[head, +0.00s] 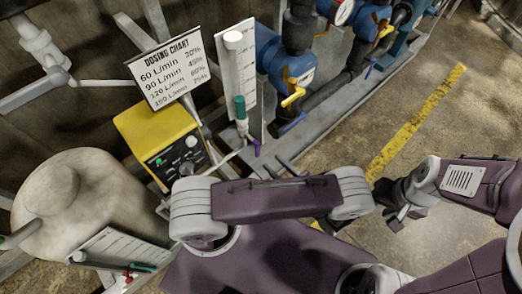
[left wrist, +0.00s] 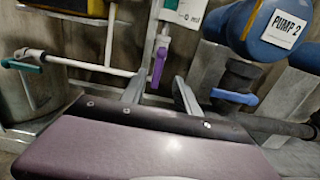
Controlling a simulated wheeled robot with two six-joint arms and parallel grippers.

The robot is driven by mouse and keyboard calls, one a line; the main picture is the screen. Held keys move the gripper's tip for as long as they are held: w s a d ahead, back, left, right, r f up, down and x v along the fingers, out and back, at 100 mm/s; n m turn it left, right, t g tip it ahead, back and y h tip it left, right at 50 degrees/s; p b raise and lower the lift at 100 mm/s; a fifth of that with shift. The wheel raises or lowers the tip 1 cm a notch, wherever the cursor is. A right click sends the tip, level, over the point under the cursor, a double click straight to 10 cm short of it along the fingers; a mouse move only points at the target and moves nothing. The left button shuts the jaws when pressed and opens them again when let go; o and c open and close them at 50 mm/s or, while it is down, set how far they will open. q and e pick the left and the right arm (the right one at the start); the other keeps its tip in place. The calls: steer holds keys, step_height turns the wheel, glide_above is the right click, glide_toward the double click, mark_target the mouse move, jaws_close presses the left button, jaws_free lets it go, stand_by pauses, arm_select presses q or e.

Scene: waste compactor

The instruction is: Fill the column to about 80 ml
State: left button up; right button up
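In the left wrist view the purple handle (left wrist: 158,65) hangs downward, beyond and between my left fingers. My left gripper (left wrist: 158,88) is open and empty, with a gap to the handle. In the head view my left gripper (head: 273,165) is just below the handle, partly hidden by my arm. My right gripper (head: 403,214) looks open and empty, away from the column.
A dosing chart (head: 172,68) stands above the pump. A round tank (head: 75,200) with a second gauge (head: 125,245) is at left. Blue pumps (head: 285,62) and pipes with yellow (head: 293,97) and blue (head: 292,122) handles are right of the column. Floor at right is open.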

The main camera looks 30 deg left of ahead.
mark_target(258, 149)
arm_select(q)
steer(key=b+x, duration=0.2)
steer(key=x, duration=0.7)
steer(key=shift+a, duration=0.15)
steer(key=shift+r, duration=0.1)
steer(key=shift+s, duration=0.1)
jaws_close()
stand_by(0.9)
